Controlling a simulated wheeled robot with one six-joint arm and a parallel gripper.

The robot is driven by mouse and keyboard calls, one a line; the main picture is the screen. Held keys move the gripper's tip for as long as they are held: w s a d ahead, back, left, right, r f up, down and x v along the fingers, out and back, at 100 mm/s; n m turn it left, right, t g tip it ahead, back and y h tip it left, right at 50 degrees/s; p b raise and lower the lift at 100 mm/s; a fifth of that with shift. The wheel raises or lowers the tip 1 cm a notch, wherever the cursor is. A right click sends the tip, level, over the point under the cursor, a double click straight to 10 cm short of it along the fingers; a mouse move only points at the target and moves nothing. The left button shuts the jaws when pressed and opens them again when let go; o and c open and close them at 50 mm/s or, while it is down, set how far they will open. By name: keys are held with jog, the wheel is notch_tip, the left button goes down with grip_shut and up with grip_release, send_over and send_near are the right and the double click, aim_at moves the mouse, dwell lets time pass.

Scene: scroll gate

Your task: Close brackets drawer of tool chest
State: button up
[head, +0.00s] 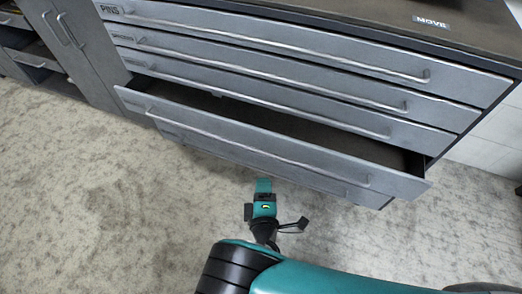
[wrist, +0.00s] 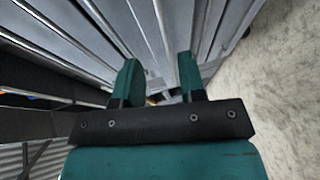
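The grey tool chest (head: 300,48) stands across the top of the head view with several stacked drawers. One lower drawer (head: 260,148) is pulled out, and its dark inside shows behind its front panel and long bar handle. I cannot read a label on it, so I cannot tell from lettering that it is the brackets drawer. My gripper (head: 263,188) is in front of and below that drawer's front, apparently apart from it. In the wrist view my gripper (wrist: 158,75) has its two teal fingers spread with nothing held between them, facing the grey drawer fronts.
The drawers above, the top one (head: 300,38) labelled PINS, look shut. The worktop (head: 350,12) carries a MOVE label. Another cabinet (head: 62,40) with an open compartment stands at the left. The speckled floor (head: 100,200) is clear at left and right.

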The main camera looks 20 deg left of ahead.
aim_at(261, 151)
jog(key=b+x, duration=0.2)
jog(key=x, duration=1.2)
jog(key=shift+w+f, duration=0.1)
jog(key=shift+c, duration=0.2)
grip_shut()
